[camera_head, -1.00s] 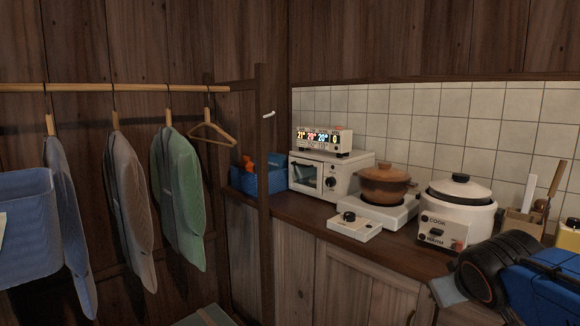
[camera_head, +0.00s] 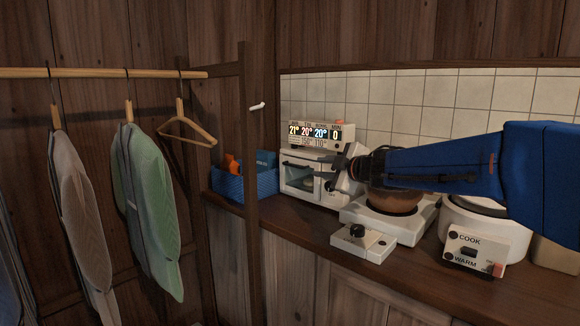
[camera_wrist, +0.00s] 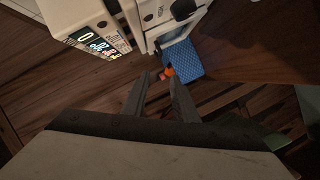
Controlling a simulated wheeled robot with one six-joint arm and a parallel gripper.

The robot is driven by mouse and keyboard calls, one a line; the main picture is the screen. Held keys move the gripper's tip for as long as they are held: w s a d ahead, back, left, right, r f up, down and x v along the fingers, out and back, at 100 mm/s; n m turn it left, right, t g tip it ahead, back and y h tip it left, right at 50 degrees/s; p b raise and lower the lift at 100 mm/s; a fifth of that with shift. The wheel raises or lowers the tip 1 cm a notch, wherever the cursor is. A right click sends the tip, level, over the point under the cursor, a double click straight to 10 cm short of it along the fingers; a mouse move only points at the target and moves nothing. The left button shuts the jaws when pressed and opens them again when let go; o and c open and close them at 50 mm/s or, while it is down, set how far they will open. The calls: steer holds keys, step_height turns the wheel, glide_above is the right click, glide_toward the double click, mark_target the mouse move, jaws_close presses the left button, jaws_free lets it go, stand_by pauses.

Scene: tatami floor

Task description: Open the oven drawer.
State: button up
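The oven (camera_head: 290,183) is a small white box on the counter with a glass-windowed front and a dark handle bar (camera_head: 298,163) along its top edge. Its front looks closed. My gripper (camera_head: 338,163) is in front of the oven's right part, by its control side, and hides some of it. In the wrist view my gripper (camera_wrist: 157,75) has its two fingers apart with nothing between them. The oven also shows beyond the fingertips in that view (camera_wrist: 152,38). I cannot tell whether the fingers touch it.
A display unit (camera_head: 321,133) sits on the oven. A blue basket (camera_head: 243,184) stands to its left, beside a wooden post (camera_head: 250,220). A brown pot (camera_head: 395,200) on a white burner (camera_head: 420,216) and a rice cooker (camera_head: 476,243) stand right, below my arm. Clothes hang at left.

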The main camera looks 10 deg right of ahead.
mark_target(294, 166)
steer(key=x, duration=1.6)
steer(key=shift+w+f, duration=0.2)
steer(key=shift+w, duration=0.1)
steer(key=shift+c, duration=0.5)
jaws_close()
steer(key=shift+a, duration=0.1)
stand_by(0.3)
